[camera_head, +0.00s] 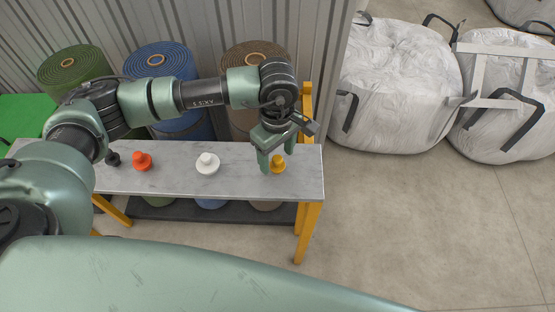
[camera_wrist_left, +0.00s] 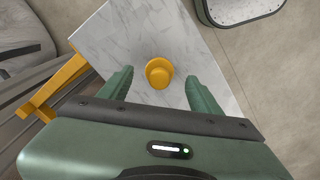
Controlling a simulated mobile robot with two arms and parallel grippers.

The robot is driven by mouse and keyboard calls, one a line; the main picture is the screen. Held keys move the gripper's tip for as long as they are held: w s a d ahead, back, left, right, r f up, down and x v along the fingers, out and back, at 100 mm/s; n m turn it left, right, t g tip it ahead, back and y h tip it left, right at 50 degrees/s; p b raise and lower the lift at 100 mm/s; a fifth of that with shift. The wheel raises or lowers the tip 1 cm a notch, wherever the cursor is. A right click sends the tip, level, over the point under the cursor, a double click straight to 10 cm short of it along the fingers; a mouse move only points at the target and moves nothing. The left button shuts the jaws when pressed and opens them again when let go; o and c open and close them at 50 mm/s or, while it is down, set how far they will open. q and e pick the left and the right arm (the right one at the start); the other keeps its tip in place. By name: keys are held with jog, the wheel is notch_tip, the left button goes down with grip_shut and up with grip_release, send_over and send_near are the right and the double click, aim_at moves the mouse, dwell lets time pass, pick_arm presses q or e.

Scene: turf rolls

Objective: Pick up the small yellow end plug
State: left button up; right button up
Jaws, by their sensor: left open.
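The small yellow end plug (camera_head: 278,164) stands on the right part of the grey marble-look bench top (camera_head: 240,183). In the left wrist view the yellow plug (camera_wrist_left: 159,73) shows whole, a little beyond and between the two fingertips. My left gripper (camera_head: 277,157) is above the right end of the bench, pointing down, and its fingers partly cover the plug in the head view. In the wrist view the left gripper (camera_wrist_left: 161,82) is open, with clear gaps between each finger and the plug. My right gripper is not in view.
A white plug (camera_head: 207,164), an orange plug (camera_head: 142,161) and a black plug (camera_head: 113,159) stand farther left on the bench. Green (camera_head: 75,65), blue (camera_head: 160,60) and brown (camera_head: 255,55) rolls stand behind it. White bulk bags (camera_head: 395,85) stand at right. The floor right of the bench is clear.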

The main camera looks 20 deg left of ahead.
pick_arm(q)
jog(key=shift+f, duration=1)
jog(key=shift+c, duration=0.3)
jog(key=shift+d, duration=0.1)
grip_shut()
jog(key=shift+r, duration=0.1)
